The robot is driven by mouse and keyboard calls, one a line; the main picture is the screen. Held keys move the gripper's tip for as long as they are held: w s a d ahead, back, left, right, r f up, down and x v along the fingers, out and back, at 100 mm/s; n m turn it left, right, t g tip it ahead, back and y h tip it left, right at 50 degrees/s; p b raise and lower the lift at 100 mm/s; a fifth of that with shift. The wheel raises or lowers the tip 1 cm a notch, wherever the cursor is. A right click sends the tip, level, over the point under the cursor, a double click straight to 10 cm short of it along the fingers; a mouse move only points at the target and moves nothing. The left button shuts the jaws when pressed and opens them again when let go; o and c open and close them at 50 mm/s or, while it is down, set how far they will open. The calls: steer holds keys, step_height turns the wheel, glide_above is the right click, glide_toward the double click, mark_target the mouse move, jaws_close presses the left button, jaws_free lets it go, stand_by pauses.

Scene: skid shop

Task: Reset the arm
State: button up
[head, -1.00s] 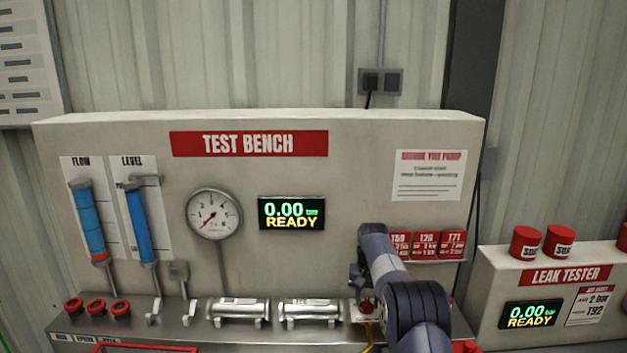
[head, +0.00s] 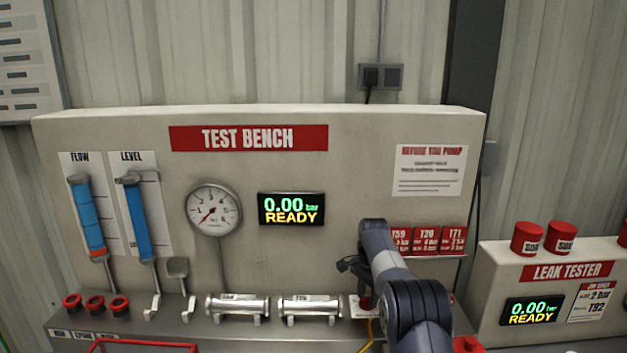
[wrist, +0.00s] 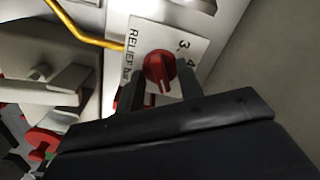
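My gripper (wrist: 162,88) shows in the wrist view with its two dark fingers apart. A red knob (wrist: 160,70) on a white plate marked RELIEF (wrist: 133,42) shows between and just beyond the fingertips. I cannot tell whether either finger touches it. In the head view my arm (head: 390,270) reaches toward the test bench, right of centre, and its end hides part of the bench. The red knob (head: 366,302) shows there just below the arm's end. The fingers are not clear in the head view.
The test bench (head: 345,140) has a gauge (head: 213,209) and a display (head: 291,209) reading 0.00 READY. Two metal cylinders (head: 238,307) lie left of my arm. Red cards (head: 427,239) stand close behind it. A leak tester (head: 497,275) stands at right. A yellow hose (wrist: 88,30) runs near the knob.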

steer(key=shift+m, duration=0.3)
step_height(320, 180, up, 6)
steer(key=shift+r+p, duration=0.1)
steer(key=shift+p, duration=0.9)
steer(key=shift+r, duration=0.2)
steer(key=shift+d, duration=0.1)
